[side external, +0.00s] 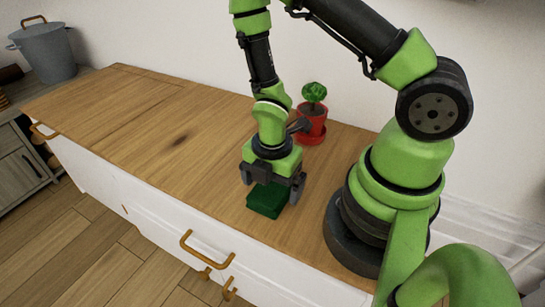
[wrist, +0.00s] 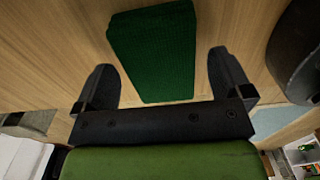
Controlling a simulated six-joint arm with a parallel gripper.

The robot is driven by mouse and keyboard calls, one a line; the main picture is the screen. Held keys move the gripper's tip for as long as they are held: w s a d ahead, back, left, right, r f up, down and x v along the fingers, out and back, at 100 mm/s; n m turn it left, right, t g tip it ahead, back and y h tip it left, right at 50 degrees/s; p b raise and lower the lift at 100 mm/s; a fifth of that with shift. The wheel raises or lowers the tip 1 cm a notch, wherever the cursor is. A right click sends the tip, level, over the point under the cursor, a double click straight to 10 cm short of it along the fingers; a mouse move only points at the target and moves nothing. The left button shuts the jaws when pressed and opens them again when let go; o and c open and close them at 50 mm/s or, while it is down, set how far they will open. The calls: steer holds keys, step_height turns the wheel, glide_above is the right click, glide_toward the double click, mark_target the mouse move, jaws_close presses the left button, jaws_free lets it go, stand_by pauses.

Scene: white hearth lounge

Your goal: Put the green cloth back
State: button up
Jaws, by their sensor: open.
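The green cloth (side external: 267,199) is a dark green folded block lying on the wooden cabinet top (side external: 150,110), near its front edge. In the wrist view the cloth (wrist: 152,50) shows a knitted texture and lies just ahead of and partly between the fingers. My gripper (side external: 272,188) is open above the cloth, with one finger to each side of it. In the wrist view my gripper (wrist: 163,78) has its fingers spread and nothing held. I cannot tell whether the fingers touch the cloth.
A red pot with a green plant (side external: 313,112) stands behind my gripper near the wall. A grey lidded bucket (side external: 45,52) stands at the far left. The left part of the cabinet top is clear. Brass handles (side external: 205,254) stick out from the white front.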

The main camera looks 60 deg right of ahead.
step_height(320, 180, up, 11)
step_height(320, 180, up, 10)
steer(key=m+t, duration=0.4)
steer(key=m, duration=0.6)
glide_above(273, 185)
steer(key=s+a+r+m+t+y, duration=0.2)
steer(key=s+r+m, duration=0.3)
steer(key=r+m, duration=0.3)
steer(key=m+t, duration=0.1)
steer(key=m, duration=0.3)
steer(key=shift+s+r, duration=0.3)
steer(key=shift+r, duration=0.05)
